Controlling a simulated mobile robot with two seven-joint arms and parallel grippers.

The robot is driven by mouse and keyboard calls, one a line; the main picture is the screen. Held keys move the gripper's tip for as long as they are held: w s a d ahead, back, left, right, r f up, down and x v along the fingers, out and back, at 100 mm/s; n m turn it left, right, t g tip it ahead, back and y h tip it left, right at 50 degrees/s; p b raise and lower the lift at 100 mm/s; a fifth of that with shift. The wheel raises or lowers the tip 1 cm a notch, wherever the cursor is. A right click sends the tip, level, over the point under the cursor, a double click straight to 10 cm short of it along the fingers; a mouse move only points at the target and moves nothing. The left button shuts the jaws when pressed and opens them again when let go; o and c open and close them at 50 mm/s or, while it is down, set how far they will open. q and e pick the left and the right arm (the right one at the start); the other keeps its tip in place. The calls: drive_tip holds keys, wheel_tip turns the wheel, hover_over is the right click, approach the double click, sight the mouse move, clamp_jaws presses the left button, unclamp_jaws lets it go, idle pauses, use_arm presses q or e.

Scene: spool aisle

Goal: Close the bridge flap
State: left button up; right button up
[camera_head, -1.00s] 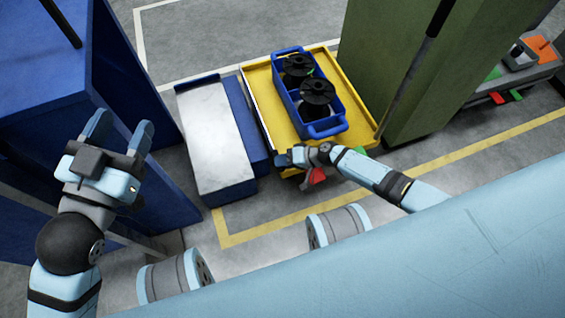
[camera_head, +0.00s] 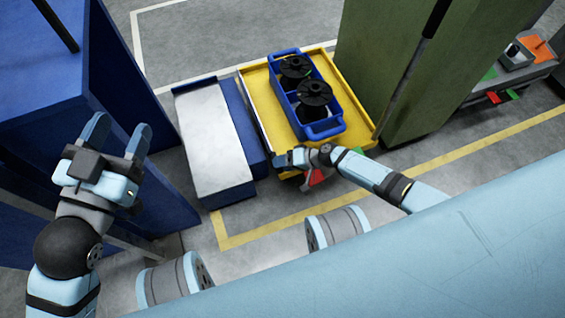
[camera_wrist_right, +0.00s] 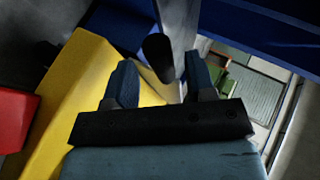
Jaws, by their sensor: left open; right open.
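A pale metal plate (camera_head: 212,140), which looks like the bridge flap, lies flat on a low blue platform (camera_head: 243,130) left of the yellow cart. My right gripper (camera_head: 280,160) is at the cart's near left corner, close to the platform's right side. In the right wrist view its two fingers (camera_wrist_right: 160,84) are apart, with a dark rounded bar end (camera_wrist_right: 158,50) just beyond them. I cannot tell whether they touch it. My left gripper (camera_head: 119,134) is open and empty in front of the blue cabinet, left of the plate.
The yellow cart (camera_head: 257,105) carries a blue crate (camera_head: 325,131) with two black spools (camera_head: 313,93). A tall blue cabinet (camera_head: 50,85) stands left and a green cabinet (camera_head: 385,70) right. A red block (camera_wrist_right: 15,115) is beside the cart. Floor behind is clear.

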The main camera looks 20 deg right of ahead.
use_arm(q)
drive_tip(key=shift+s+d+f+n+g+y+p, duration=0.2)
drive_tip(key=shift+s+d+f+n+g+p, duration=0.25)
drive_tip(key=shift+n+p, duration=0.5)
drive_tip(key=shift+s+d+f+n+g+y+p, duration=0.1)
drive_tip(key=shift+s+d+n+g+y+p, duration=0.2)
drive_tip(key=shift+s+n+p, duration=0.65)
use_arm(e)
drive_tip(key=v, duration=1.3)
use_arm(q)
drive_tip(key=shift+w+r+m, duration=0.25)
drive_tip(key=shift+w+m, duration=0.05)
drive_tip(key=shift+m, duration=0.1)
use_arm(e)
drive_tip(key=shift+d, duration=0.15)
drive_tip(key=shift+d, duration=0.1)
